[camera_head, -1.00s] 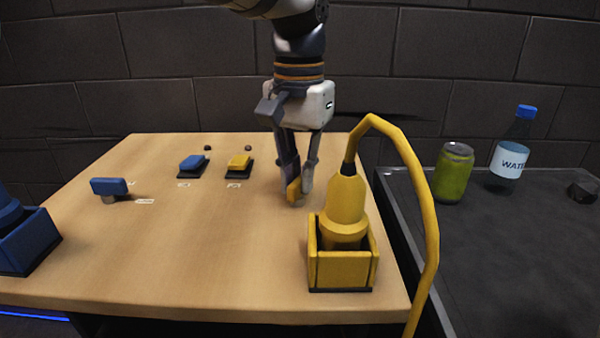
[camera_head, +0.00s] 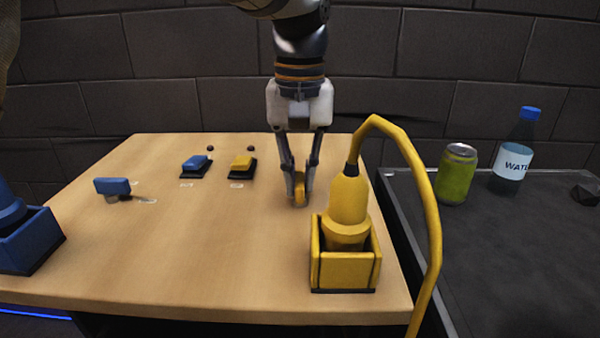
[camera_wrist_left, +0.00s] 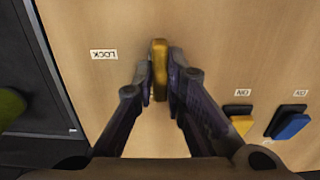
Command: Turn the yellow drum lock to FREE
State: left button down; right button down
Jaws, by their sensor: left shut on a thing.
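The yellow drum lock's handle (camera_head: 299,188) stands on the wooden table near its right edge, behind the yellow drum in its holder. My left gripper (camera_head: 299,190) points down and is shut on this handle, one finger on each side. In the left wrist view the yellow handle (camera_wrist_left: 159,66) lies between the fingertips (camera_wrist_left: 160,80), its long side running up and down the picture. A LOCK label (camera_wrist_left: 103,54) lies to its left there. I see no FREE label in these frames. My right gripper is not in view.
A yellow tool (camera_head: 348,200) with a thick cable stands in a yellow holder (camera_head: 345,272) close in front. A can (camera_head: 457,175) and water bottle (camera_head: 514,150) stand on the dark right-hand surface.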

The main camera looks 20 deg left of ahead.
aim_at(300, 178)
pick_arm(q)
jog(key=shift+f, duration=0.1)
jog(key=c, duration=1.6)
grip_release()
jog(key=shift+c, duration=0.2)
notch_tip(300, 178, up, 12)
